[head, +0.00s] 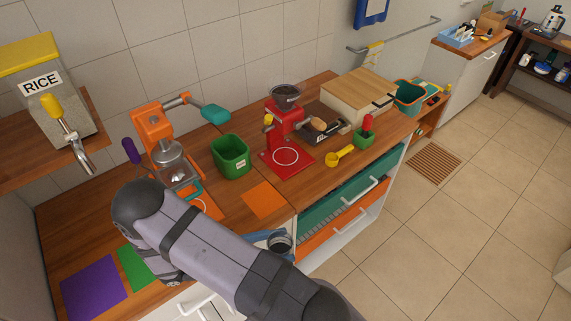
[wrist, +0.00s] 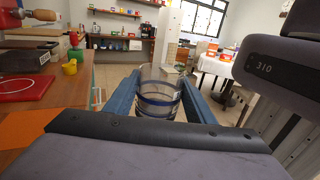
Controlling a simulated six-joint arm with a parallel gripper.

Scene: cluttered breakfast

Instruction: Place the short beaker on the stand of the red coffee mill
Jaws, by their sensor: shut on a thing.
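The red coffee mill (head: 284,114) stands at the back of the counter in the head view, with a dark bowl on top. Its flat red stand (head: 269,160) has a white ring and looks bare. The stand also shows at the left of the wrist view (wrist: 40,82). My gripper (wrist: 160,97) is shut on a clear glass beaker (wrist: 158,88) with a dark blue band, its blue fingers on either side. In the head view the beaker (head: 280,245) is beyond the counter's front edge, and my arm hides part of the gripper (head: 268,241).
An orange coffee machine (head: 160,122) and a green bin (head: 231,158) stand left of the mill. An orange mat (head: 265,199) lies in front. A yellow scoop (head: 339,157) and small green pot (head: 364,138) are right of the stand. Drawers (head: 345,207) are below.

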